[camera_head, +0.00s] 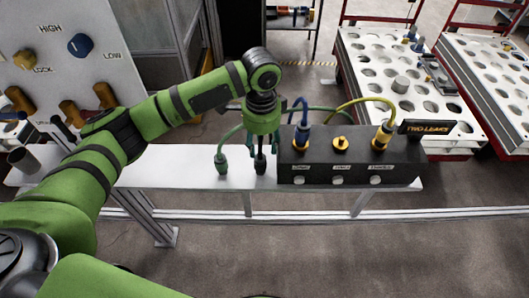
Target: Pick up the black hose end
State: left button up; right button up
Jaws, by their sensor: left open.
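The black hose end (260,166) stands upright at the white shelf (185,165), left of the black box. My left gripper (262,143) points down from above, right over the hose end, with its jaws open. The fingers are small and dark, so I cannot tell whether they touch the hose end or are around it. The wrist hides whatever is above the hose end. My right gripper is out of view.
A green hose end (221,165) stands close on the left. The black box (345,168) on the right carries a blue connector (302,136) and a yellow connector (382,135). Blue, green and yellow hoses arch behind. A panel with knobs (65,55) stands at the left.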

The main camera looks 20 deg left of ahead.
aim_at(260, 160)
pick_arm(q)
jog(key=shift+s+a+f+p, duration=0.15)
jog(key=shift+f+p, duration=0.15)
jog(key=shift+f, duration=0.3)
jog(key=shift+s+d+f+p, duration=0.1)
jog(key=shift+f+p, duration=0.15)
jog(key=shift+f, duration=0.3)
jog(key=f, duration=0.1)
jog(key=f+p, duration=0.1)
jog(key=f, duration=0.1)
jog(key=shift+s+a+f, duration=0.15)
jog(key=shift+s+f, duration=0.15)
jog(key=shift+f, duration=0.4)
jog(key=shift+w+f, duration=0.15)
jog(key=c, duration=0.8)
jog(key=shift+c, duration=0.2)
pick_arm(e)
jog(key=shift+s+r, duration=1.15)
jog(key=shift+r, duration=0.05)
